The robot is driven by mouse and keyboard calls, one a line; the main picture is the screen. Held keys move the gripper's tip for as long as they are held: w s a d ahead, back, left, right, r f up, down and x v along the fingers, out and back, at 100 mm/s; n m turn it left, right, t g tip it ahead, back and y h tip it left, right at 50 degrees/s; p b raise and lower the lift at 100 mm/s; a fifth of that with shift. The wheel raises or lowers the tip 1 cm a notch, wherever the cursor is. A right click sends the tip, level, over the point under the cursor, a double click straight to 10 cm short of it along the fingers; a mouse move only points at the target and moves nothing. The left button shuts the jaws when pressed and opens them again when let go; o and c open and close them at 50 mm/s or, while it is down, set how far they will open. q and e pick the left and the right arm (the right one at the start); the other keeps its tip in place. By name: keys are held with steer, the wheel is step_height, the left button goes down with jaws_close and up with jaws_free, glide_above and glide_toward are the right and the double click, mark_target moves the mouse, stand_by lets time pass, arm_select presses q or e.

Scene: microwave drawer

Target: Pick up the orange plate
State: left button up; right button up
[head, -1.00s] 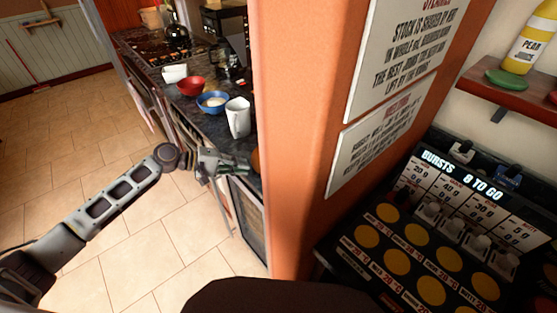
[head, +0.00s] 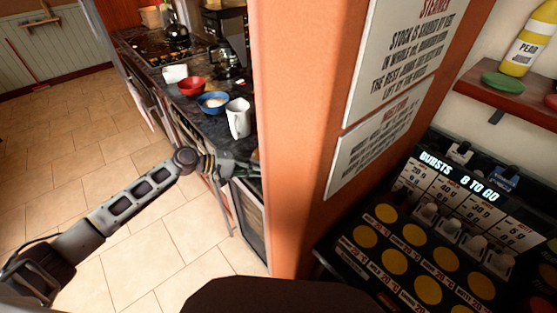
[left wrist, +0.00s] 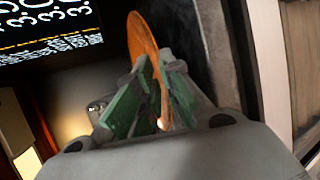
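The orange plate (left wrist: 144,42) stands on edge in the left wrist view, seen nearly edge-on. My left gripper (left wrist: 158,68) has its two green-padded fingers on either side of the plate, whose lower part reaches in between them. Both pad faces show and the fingers look open; contact with the plate is not clear. In the head view my left gripper (head: 248,169) is at the counter's near end, beside the orange pillar. My right gripper is not in view.
The orange pillar (head: 295,130) stands close to the right of my left gripper. A white pitcher (head: 238,118), a blue bowl (head: 213,102) and a red bowl (head: 191,86) stand on the dark counter (head: 195,118). Tiled floor (head: 110,170) is clear to the left.

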arm_select(q)
steer(key=shift+w+d+f, duration=0.1)
steer(key=shift+d+f, duration=0.05)
steer(key=shift+d, duration=0.15)
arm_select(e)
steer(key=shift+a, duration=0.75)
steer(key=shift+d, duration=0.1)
arm_select(q)
jaws_close()
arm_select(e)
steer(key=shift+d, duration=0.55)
